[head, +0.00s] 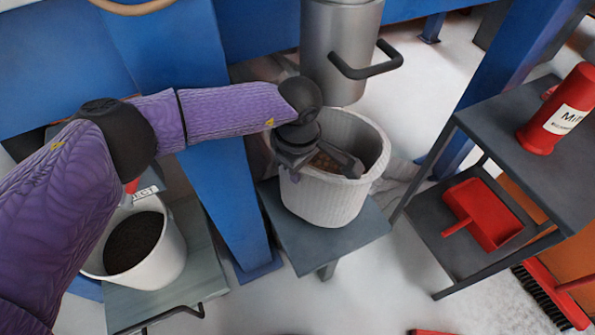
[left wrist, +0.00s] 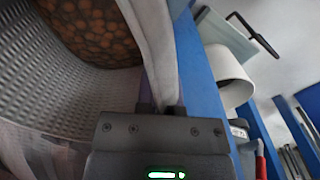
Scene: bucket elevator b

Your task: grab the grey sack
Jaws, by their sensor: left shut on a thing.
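The grey sack (head: 330,205) is a pale, woven, open-topped sack standing upright on a small dark stand. Brown round pieces lie inside it; they show larger in the left wrist view (left wrist: 95,28). My left gripper (head: 325,163) reaches in from the left, at the near left part of the sack's rim, and is shut on the sack. In the left wrist view the sack's woven wall (left wrist: 60,95) fills the left side, in front of the gripper body. My fingertips are hard to make out. My right gripper is not in view.
A grey metal cylinder (head: 338,50) with a black handle hangs just above the sack. A blue post (head: 225,190) stands left of it. A white bucket (head: 165,255) of dark material is at lower left. A dark shelf (head: 465,120) with a red bottle (head: 557,112) and red dustpan (head: 487,215) is right.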

